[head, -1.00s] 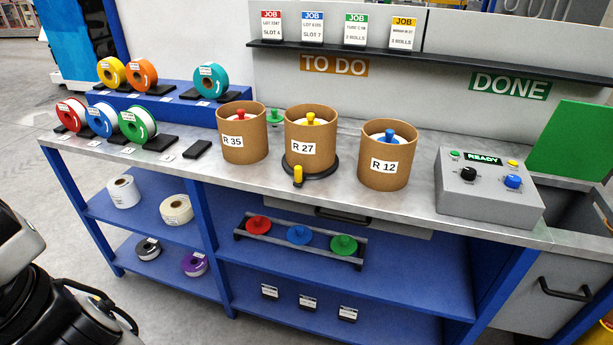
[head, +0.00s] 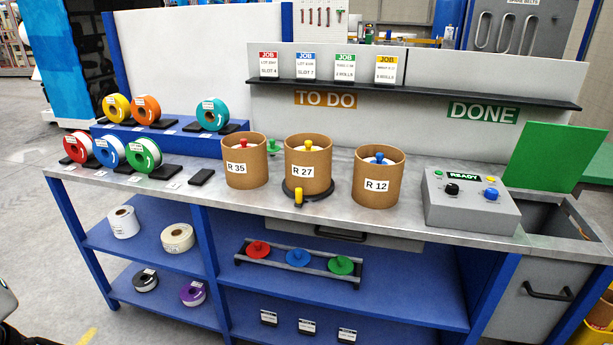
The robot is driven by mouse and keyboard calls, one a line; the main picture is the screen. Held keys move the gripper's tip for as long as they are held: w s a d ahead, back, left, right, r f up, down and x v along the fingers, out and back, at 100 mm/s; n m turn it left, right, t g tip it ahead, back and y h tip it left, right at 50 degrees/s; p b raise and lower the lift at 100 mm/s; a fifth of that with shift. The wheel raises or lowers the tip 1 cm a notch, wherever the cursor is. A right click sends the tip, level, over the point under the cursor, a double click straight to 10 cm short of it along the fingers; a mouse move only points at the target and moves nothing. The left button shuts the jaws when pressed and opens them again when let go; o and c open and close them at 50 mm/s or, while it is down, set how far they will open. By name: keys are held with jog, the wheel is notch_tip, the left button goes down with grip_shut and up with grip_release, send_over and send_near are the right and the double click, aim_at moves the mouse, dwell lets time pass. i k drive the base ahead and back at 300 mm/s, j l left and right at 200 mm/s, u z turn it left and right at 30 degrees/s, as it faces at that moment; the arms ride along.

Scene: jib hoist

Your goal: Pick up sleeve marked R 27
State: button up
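The sleeve marked R 27 (head: 308,181) is a brown open-topped cylinder with a white label. It stands upright on a round black base (head: 325,191) in the middle of the bench. A white roll with a yellow knob (head: 308,145) shows inside its top. A small yellow peg (head: 299,197) stands at the base's front. The sleeve marked R 35 (head: 246,178) stands to its left, with a red knob inside. The sleeve marked R 12 (head: 376,195) stands to its right, with a blue knob inside. My gripper is not in view.
A grey control box (head: 470,204) with a READY display stands right of the sleeves. Colored spools sit on a blue step (head: 178,142) and the bench at left. A black shelf (head: 420,95) with job cards runs behind. A green knob (head: 272,146) stands between R 35 and R 27.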

aim_at(310, 171)
jog(key=i+j+z, duration=0.2)
jog(key=i+j, duration=0.15)
jog(key=j, duration=0.3)
jog(key=i+j+z, duration=0.1)
jog(key=j, duration=0.25)
jog(key=i+j+z, duration=0.1)
jog(key=j, duration=0.25)
jog(key=i+j+z, duration=0.15)
jog(key=i+j, duration=0.65)
jog(key=i, duration=0.55)
